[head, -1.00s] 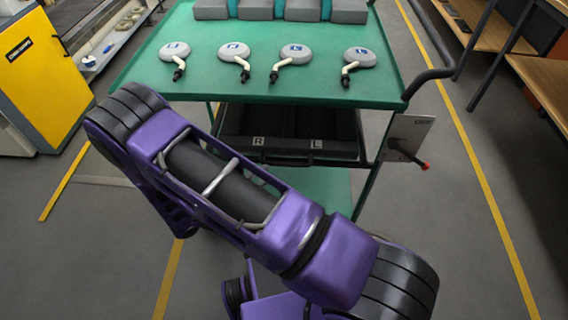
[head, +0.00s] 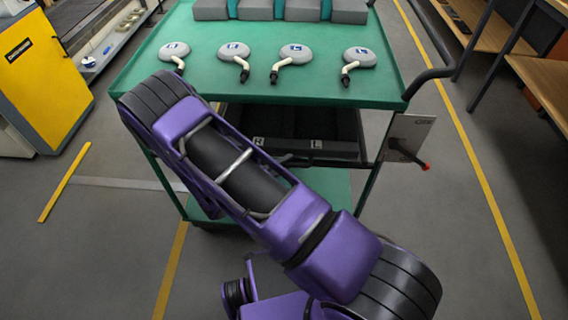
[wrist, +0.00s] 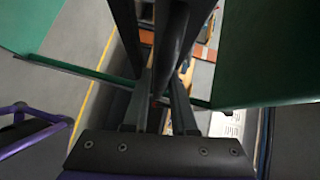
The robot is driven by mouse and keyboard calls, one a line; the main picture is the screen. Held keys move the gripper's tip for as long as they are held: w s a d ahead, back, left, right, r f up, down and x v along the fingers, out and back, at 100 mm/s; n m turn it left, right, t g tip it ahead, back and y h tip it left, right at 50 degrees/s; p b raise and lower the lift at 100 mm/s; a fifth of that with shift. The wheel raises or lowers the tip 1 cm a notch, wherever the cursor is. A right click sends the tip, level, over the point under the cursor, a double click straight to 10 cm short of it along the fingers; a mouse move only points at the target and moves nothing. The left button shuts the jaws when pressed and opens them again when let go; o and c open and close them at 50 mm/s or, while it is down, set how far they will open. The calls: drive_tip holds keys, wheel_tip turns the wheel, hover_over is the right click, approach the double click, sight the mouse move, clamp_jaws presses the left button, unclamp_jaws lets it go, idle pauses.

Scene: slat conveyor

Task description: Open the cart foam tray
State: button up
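The black foam tray (head: 338,154) sits under the green top of the cart (head: 270,82), with two pale markings on its front edge. It looks pushed in, and my purple arm covers its left part. My gripper is hidden in the head view. In the wrist view my gripper (wrist: 161,98) has its two grey fingers pointing away, with a dark bar (wrist: 172,48) running between them.
Several grey discs with pale bent handles (head: 298,54) lie on the cart top. A sign plate (head: 408,138) with a red-tipped rod hangs at the cart's right. A yellow cabinet (head: 40,80) stands left and wooden shelves (head: 535,75) right. Floor beside the cart is clear.

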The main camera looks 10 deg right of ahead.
clamp_jaws()
idle(1.1)
